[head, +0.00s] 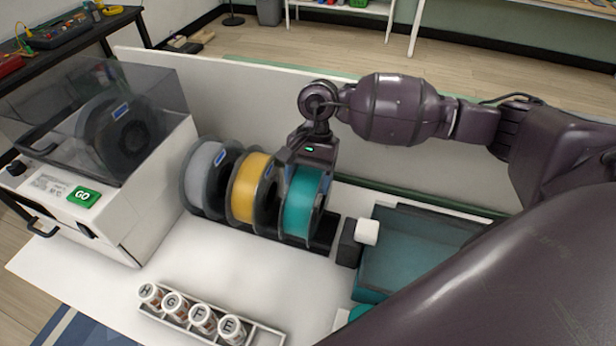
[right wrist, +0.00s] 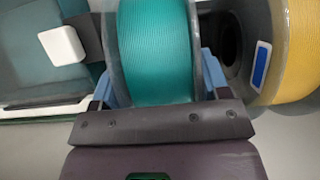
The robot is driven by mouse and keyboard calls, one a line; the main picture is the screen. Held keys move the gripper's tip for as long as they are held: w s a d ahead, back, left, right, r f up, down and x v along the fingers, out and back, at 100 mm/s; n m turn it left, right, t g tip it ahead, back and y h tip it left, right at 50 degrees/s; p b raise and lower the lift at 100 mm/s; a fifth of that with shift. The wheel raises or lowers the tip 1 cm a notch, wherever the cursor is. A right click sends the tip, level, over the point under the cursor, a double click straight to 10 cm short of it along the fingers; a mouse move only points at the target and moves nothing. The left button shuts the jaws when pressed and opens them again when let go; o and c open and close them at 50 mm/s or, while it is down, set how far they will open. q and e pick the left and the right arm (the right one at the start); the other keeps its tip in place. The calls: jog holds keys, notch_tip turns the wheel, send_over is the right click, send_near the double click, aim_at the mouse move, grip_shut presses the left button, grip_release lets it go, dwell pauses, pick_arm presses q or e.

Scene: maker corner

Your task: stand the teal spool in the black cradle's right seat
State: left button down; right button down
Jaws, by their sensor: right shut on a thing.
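The teal spool (head: 299,208) stands upright at the right of the row, beside the yellow spool (head: 245,190). My right gripper (head: 306,172) is over it from above, shut on it. In the right wrist view the teal spool (right wrist: 157,50) sits between the two blue-grey fingers. The black cradle (head: 325,235) shows below and to the right of the spool, which is at its right seat. The spool's bottom overlaps the cradle, and I cannot tell whether it rests fully in the seat. My left gripper is out of view.
A grey spool (head: 203,180) stands left of the yellow one. A teal bin (head: 410,255) and a small white block (head: 367,231) are close on the right. A machine (head: 110,215) with a clear lid stands left. A rack of labelled jars (head: 205,320) lies in front.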

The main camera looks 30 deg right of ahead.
jog(key=shift+r, duration=0.1)
jog(key=shift+c, duration=0.8)
grip_release()
jog(key=shift+o, duration=0.7)
jog(key=v, duration=1)
jog(key=shift+w+d+r, duration=0.1)
jog(key=shift+d+r, duration=0.05)
jog(key=shift+r, duration=0.2)
